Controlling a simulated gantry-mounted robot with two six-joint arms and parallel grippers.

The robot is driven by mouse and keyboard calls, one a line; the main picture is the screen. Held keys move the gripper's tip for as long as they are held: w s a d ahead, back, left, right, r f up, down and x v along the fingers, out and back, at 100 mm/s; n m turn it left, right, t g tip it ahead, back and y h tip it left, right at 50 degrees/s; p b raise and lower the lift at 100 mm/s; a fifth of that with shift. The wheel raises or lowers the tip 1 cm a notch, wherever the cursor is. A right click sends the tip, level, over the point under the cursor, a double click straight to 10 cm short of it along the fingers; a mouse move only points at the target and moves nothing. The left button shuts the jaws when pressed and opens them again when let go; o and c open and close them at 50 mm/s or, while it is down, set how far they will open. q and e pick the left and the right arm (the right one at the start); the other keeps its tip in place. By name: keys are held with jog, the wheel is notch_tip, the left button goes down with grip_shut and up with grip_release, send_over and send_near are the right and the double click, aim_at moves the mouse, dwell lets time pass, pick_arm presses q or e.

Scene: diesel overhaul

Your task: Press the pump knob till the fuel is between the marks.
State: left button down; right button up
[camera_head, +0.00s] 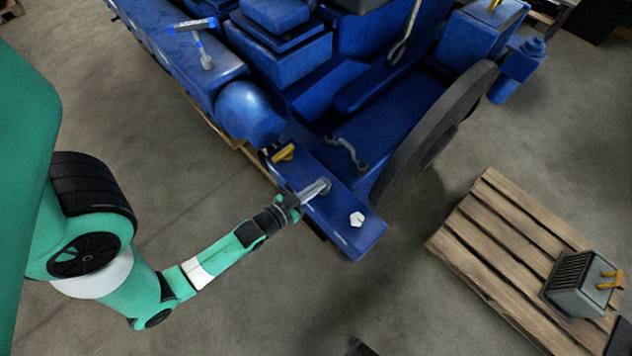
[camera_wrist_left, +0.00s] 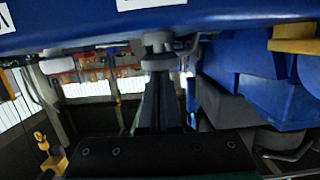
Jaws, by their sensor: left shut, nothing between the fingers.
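The blue engine (camera_head: 345,232) fills the upper middle of the head view. A grey metal knob, seemingly the pump knob (camera_head: 320,186), stands on its near blue ledge. My left gripper (camera_head: 296,200) is shut and empty, its tips at the knob's near left side. In the left wrist view the shut fingers (camera_wrist_left: 160,92) point at a grey round knob (camera_wrist_left: 157,44) under a blue surface. The tips look very close to it; I cannot tell whether they touch. No fuel level or marks can be made out. My right gripper is not seen.
A white nut-like piece (camera_head: 357,219) and a yellow handle (camera_head: 283,153) are near the knob. A dark wheel (camera_head: 432,132) stands to the right. A wooden pallet (camera_head: 480,235) carries a grey box (camera_head: 578,285).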

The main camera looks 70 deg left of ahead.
pick_arm(q)
jog(key=r+p, duration=0.1)
jog(key=s+r+p, duration=0.1)
jog(key=r, duration=0.1)
jog(key=s+d+r+p, duration=0.1)
jog(key=shift+d+r+p, duration=0.1)
jog(key=shift+r+p, duration=0.1)
jog(key=shift+p, duration=0.15)
jog(key=v, duration=0.7)
jog(key=shift+s+d+r, duration=0.15)
jog(key=shift+s+r, duration=0.05)
jog(key=shift+s, duration=0.1)
